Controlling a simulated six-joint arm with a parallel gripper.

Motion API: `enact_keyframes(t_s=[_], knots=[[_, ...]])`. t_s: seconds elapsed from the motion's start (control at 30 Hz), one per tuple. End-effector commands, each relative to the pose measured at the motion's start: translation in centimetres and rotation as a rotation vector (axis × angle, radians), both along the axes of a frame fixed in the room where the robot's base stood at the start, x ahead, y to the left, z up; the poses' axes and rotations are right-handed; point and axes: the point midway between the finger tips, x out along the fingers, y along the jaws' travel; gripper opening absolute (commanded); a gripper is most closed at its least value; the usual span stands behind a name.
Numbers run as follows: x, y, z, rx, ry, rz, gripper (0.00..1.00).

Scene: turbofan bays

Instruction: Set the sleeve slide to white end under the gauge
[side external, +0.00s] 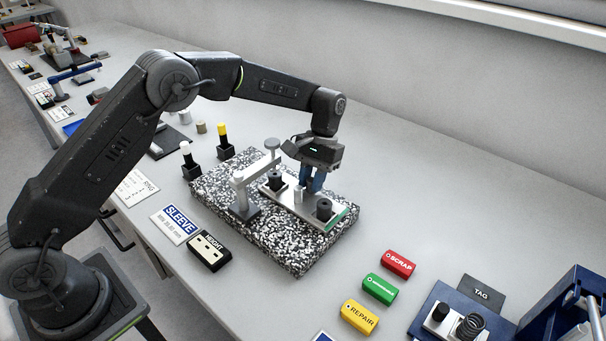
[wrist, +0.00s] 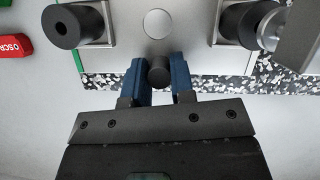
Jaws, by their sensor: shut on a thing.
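The sleeve slide (side external: 303,207), a silver plate carrying two black sleeves, lies on a speckled granite slab (side external: 286,262). A green strip (side external: 338,219) marks its right end; I cannot make out a white end marking. The gauge (side external: 245,184) stands on the slab with its arm and round top (side external: 272,144) over the slide's left sleeve (side external: 277,182). The right sleeve (side external: 324,208) is clear of the gauge. My gripper (wrist: 159,78) is shut on the slide's dark knob (wrist: 158,69), its blue fingers on either side. The gauge shows at upper right in the wrist view (wrist: 297,40).
Red (side external: 398,263), green (side external: 380,288) and yellow (side external: 360,316) tags lie right of the slab. A SLEEVE card (side external: 178,224) and HEIGHT block (side external: 209,250) lie in front. White-topped (side external: 186,156) and yellow-topped (side external: 223,141) pieces stand in black holders behind left.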

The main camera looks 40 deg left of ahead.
Motion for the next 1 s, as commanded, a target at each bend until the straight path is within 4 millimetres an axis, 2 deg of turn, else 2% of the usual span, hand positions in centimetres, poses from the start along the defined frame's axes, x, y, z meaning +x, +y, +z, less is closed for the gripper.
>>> enact_keyframes(t_s=[0.03,0.17,0.2,0.47,0.77,0.87,1.0], knots=[[0.0,-0.5,0.1,-0.007,-0.005,-0.001,0.00],[0.0,-0.7,0.1,-0.009,-0.006,-0.001,0.00],[0.0,-0.7,0.1,-0.009,-0.007,-0.001,0.24],[0.0,-0.6,0.1,-0.008,-0.005,-0.002,0.49],[0.1,-0.4,0.3,-0.006,-0.004,-0.002,0.49],[0.6,-0.3,1.2,-0.006,-0.007,-0.001,0.49],[1.5,-0.2,3.5,-0.007,-0.008,-0.001,0.49]])
